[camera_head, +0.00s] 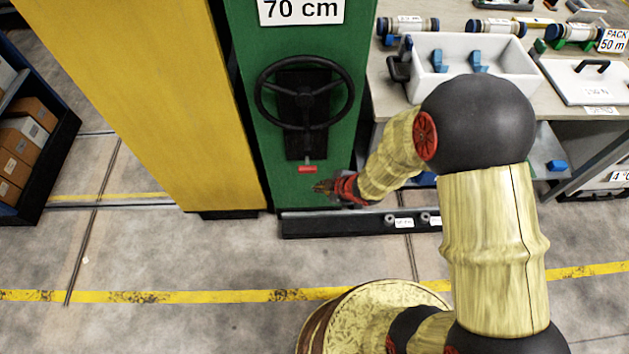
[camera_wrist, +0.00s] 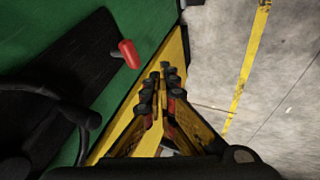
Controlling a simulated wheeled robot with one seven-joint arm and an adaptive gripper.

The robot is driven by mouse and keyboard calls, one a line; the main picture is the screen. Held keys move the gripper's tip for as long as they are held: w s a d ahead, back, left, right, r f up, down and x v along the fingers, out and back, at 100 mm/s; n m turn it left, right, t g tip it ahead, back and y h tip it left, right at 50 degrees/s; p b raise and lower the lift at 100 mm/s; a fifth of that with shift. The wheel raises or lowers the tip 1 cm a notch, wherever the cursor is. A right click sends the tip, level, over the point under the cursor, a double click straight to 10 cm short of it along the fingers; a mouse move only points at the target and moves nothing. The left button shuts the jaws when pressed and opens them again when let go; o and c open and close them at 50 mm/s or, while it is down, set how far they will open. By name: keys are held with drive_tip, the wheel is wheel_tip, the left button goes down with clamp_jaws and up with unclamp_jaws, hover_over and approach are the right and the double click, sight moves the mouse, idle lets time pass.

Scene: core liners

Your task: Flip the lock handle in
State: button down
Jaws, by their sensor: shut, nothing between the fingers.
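The lock handle (camera_head: 307,169) is a small red grip below the black handwheel (camera_head: 304,93), on the green panel (camera_head: 262,25). In the wrist view the red handle (camera_wrist: 129,54) sticks out from the black plate, to the left of my fingertips. My gripper (camera_head: 321,187) is just below and slightly right of the handle in the head view. In the wrist view my gripper (camera_wrist: 167,72) has its fingertips together with nothing between them. A gap shows between the fingers and the handle, so they look apart.
A yellow column (camera_head: 150,90) stands left of the green panel. A dark rail (camera_head: 330,224) runs low on the right. A workbench (camera_head: 455,12) with a white tray (camera_head: 500,57) is at right. Open floor (camera_head: 200,255) lies in front.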

sight(309, 166)
drive_tip(key=w+a+f+b, duration=0.3)
drive_tip(key=w+f+b, duration=0.1)
drive_tip(key=w+f, duration=0.3)
drive_tip(key=shift+w+f, duration=0.3)
drive_tip(key=shift+w, duration=0.5)
drive_tip(key=shift+a, duration=0.1)
drive_tip(key=w+p, duration=0.2)
drive_tip(key=w, duration=0.1)
drive_tip(key=shift+w+r, duration=0.15)
drive_tip(key=shift+w, duration=0.65)
